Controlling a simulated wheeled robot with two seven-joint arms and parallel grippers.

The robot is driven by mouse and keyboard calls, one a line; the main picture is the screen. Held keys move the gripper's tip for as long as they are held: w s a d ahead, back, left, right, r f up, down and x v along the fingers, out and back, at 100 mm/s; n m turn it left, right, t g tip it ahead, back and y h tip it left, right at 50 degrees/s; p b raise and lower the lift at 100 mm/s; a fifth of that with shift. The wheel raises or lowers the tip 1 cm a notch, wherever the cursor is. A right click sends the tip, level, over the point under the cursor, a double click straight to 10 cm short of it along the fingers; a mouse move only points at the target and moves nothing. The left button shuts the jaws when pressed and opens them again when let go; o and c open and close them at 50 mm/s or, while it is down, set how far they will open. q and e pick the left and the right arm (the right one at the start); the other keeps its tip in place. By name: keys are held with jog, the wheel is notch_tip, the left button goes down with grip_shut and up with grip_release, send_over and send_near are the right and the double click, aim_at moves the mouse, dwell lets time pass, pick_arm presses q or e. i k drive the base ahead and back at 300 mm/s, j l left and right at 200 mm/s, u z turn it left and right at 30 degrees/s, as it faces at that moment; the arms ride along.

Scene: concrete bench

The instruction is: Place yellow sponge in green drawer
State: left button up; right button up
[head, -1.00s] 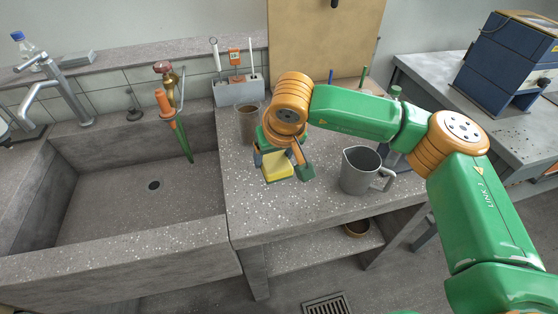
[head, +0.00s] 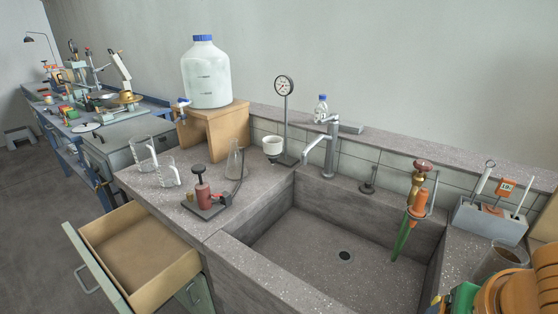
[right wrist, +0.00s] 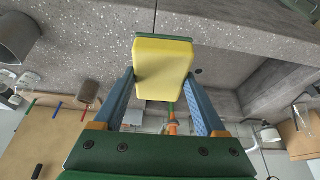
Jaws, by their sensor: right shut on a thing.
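The yellow sponge (right wrist: 163,68) is in my right gripper (right wrist: 163,75), shut on it, in the right wrist view. It is held up with the grey bench and sink beyond it. In the head view only part of my right arm shows at the bottom right corner, and the sponge is out of that picture. The green drawer (head: 92,268) is pulled open at the lower left of the head view. Its wooden inside looks empty. My left gripper is in neither view.
The concrete sink (head: 340,285) lies between the drawer and my right arm. A red burner-like device (head: 204,197), glass beakers (head: 144,152) and a flask (head: 235,160) stand on the bench above the drawer. A tap (head: 328,150) rises behind the sink.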

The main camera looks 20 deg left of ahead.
aim_at(142, 258)
jog(key=j+u, duration=0.45)
jog(key=i+j+u, duration=0.15)
jog(key=u, duration=0.3)
jog(key=i+j+u, duration=0.15)
jog(key=j+u, duration=0.3)
jog(key=i+j+u, duration=0.1)
jog(key=u, duration=0.4)
jog(key=i+j+u, duration=0.1)
jog(key=i+u, duration=0.2)
jog(key=u, duration=0.15)
